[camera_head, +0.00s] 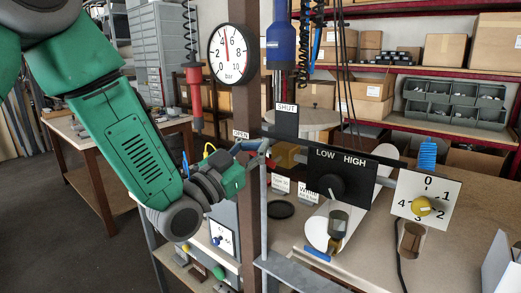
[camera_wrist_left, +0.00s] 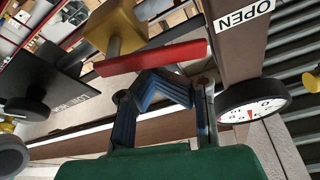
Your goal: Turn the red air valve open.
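The red air valve handle (camera_wrist_left: 150,57) shows in the left wrist view as a flat red bar beside a yellow valve body (camera_wrist_left: 115,28). The yellow body (camera_head: 285,155) also shows in the head view, right of the brown post; the red bar is not clear there. My left gripper (camera_head: 265,147) reaches past the post at the valve. In the left wrist view its blue-grey fingers (camera_wrist_left: 168,82) are right at the bar's lower edge. I cannot tell whether they grip it. An OPEN label (camera_head: 240,134) and a SHUT label (camera_head: 285,106) flank the valve. My right gripper is out of view.
The brown post (camera_head: 249,200) stands close to my left gripper and carries a pressure gauge (camera_head: 231,54). A LOW/HIGH switch panel (camera_head: 345,168) and a numbered dial panel (camera_head: 438,188) stand to the right. A blue tool (camera_head: 281,45) and a red tool (camera_head: 195,95) hang above.

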